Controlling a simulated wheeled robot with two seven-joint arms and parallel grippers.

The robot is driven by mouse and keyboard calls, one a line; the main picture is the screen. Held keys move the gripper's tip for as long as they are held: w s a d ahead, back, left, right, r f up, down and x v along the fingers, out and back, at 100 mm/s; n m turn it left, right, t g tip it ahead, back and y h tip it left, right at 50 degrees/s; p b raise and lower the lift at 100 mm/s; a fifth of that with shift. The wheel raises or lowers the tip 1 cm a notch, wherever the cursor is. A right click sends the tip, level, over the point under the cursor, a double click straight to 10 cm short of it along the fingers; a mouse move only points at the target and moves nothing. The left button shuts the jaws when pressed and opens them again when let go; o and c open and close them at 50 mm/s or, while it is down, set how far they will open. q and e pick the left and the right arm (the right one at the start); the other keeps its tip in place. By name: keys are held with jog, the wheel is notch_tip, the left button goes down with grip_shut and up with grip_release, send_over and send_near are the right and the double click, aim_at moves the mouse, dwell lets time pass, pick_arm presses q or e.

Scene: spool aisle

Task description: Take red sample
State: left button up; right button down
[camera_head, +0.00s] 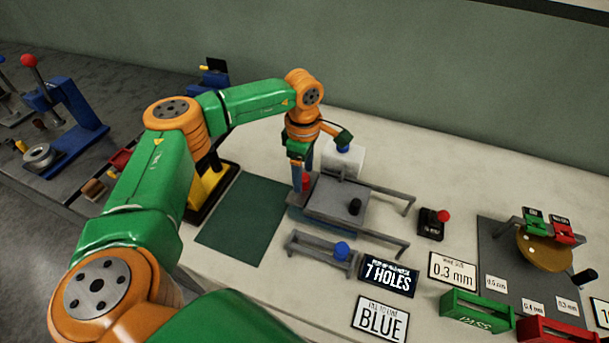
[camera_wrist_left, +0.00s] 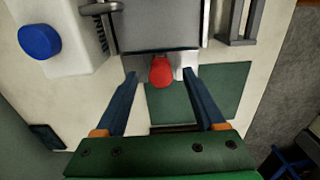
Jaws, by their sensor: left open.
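A small red piece (camera_wrist_left: 161,72), likely the red sample, shows in the left wrist view at the near edge of a grey metal plate (camera_wrist_left: 158,35). It also shows in the head view (camera_head: 306,182), partly hidden by a blue finger. My left gripper (camera_wrist_left: 160,76) is open, with its two blue fingers on either side of the red piece. There is a gap between each finger and the piece, and I cannot tell the height of the fingertips over it. In the head view my left gripper (camera_head: 303,181) points down at the plate's left end. My right gripper is not in view.
A white block with a blue knob (camera_wrist_left: 39,41) stands close beside the plate. A green mat (camera_head: 243,222) lies left of the plate. Black "7 HOLES" display (camera_head: 388,277), "BLUE" card (camera_head: 380,319), green PASS bin (camera_head: 477,312) and red bin (camera_head: 552,331) are at front right.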

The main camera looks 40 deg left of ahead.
pick_arm(q)
jog(key=shift+f, duration=0.55)
jog(key=shift+s, duration=0.1)
grip_shut()
jog(key=shift+r, duration=0.15)
